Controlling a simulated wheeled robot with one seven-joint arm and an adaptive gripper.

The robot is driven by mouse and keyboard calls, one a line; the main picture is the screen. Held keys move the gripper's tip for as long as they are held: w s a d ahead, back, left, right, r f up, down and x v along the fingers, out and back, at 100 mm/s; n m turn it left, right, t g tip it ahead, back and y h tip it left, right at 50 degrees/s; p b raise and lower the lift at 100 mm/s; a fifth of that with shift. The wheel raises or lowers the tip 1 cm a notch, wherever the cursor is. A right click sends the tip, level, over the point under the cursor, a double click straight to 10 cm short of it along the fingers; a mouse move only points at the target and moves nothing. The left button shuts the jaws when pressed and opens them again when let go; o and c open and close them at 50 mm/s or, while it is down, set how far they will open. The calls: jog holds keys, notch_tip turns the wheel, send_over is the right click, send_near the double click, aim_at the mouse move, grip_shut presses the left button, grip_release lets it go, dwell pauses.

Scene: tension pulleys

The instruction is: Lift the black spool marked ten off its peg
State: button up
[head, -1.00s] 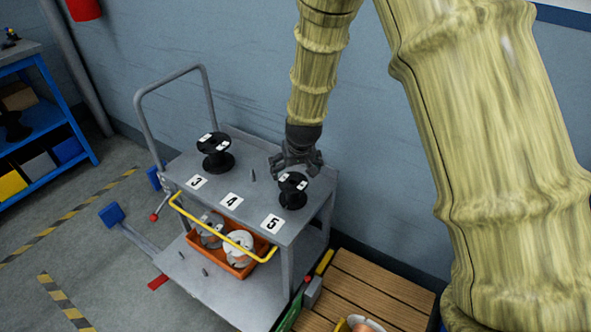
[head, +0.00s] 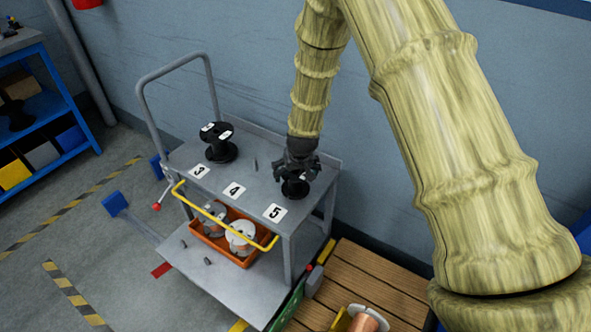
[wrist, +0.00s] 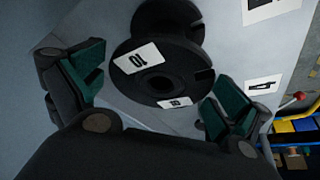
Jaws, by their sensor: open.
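The black spool marked 10 (wrist: 158,80) fills the middle of the wrist view, its label on the upper flange. In the head view the same spool (head: 295,189) stands on the grey cart top behind the number 5 label, partly hidden by my gripper (head: 299,165). My gripper (wrist: 153,90) is open, with one green-padded finger on the left of the spool's flange and one on the right. The fingers appear apart from the spool. The spool hides its peg.
Another black spool (head: 221,145) stands behind label 3, and a bare peg (head: 255,165) behind label 4. An orange bin (head: 243,258) with spools sits on the lower shelf. A tall grey handle (head: 142,95) rises at the cart's left end. The wall is close behind.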

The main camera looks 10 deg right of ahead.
jog(key=c, duration=0.9)
jog(key=shift+r+p, duration=1.75)
jog(key=shift+r, duration=0.05)
dwell(1.5)
jog(key=shift+r+p, duration=1.35)
jog(key=shift+r, duration=0.35)
jog(key=shift+r, duration=0.1)
jog(key=shift+r+p, duration=1.5)
jog(key=shift+r, duration=0.15)
